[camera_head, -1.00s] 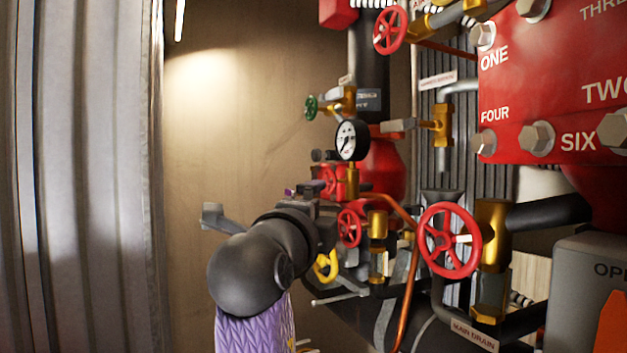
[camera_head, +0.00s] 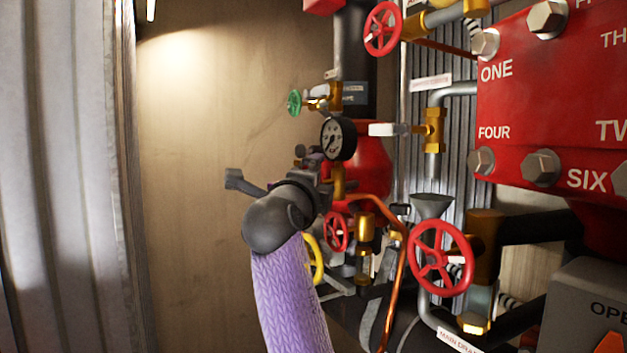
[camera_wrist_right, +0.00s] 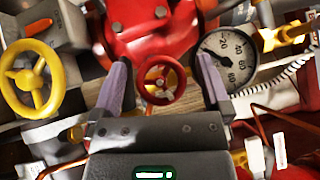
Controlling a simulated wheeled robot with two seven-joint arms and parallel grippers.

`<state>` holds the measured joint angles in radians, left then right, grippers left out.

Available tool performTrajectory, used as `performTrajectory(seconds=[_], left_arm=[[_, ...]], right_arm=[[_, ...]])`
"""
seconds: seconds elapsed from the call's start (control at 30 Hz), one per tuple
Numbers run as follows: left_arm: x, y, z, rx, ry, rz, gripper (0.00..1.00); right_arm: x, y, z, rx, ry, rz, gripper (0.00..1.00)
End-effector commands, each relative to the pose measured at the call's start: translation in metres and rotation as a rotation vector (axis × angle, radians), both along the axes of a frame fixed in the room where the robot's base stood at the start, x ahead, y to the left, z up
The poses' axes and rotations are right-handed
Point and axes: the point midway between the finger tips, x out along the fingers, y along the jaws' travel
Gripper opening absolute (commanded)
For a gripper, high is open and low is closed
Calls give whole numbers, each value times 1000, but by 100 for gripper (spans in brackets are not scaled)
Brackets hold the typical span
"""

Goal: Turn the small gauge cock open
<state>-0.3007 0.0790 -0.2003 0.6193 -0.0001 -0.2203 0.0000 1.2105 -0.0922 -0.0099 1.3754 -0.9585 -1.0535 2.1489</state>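The round white-faced gauge (camera_head: 338,139) stands on a brass stem (camera_head: 338,182) in the middle of the head view; it is also at the right in the right wrist view (camera_wrist_right: 226,61). A small red handwheel (camera_wrist_right: 161,80) shows between my right gripper's fingers. The fingers are apart, one on each side of it; I cannot tell whether they touch it. My right gripper (camera_wrist_right: 165,76) is open. My left gripper is out of view.
A copper pipe (camera_head: 390,285) runs below the gauge. A green wheel (camera_head: 294,102) is above. The bare wall (camera_head: 200,200) at left is clear.

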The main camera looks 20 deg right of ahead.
Motion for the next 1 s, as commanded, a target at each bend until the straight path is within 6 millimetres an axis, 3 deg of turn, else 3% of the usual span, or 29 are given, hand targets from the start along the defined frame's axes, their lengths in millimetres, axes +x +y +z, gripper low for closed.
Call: performTrajectory(seconds=[0.03, 0.4, 0.43, 0.73, 1.0], left_arm=[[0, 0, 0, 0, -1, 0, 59], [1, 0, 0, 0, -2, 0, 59], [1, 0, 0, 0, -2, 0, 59], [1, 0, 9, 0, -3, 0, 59], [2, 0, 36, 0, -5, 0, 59]], right_arm=[[0, 0, 0, 0, 0, 0, 86], [0, 0, 0, 0, 1, 0, 8], [0, 0, -1, 0, 1, 0, 5], [0, 1, 1, -2, 62, 1, 5], [0, 1, 4, -16, 247, 2, 5]])
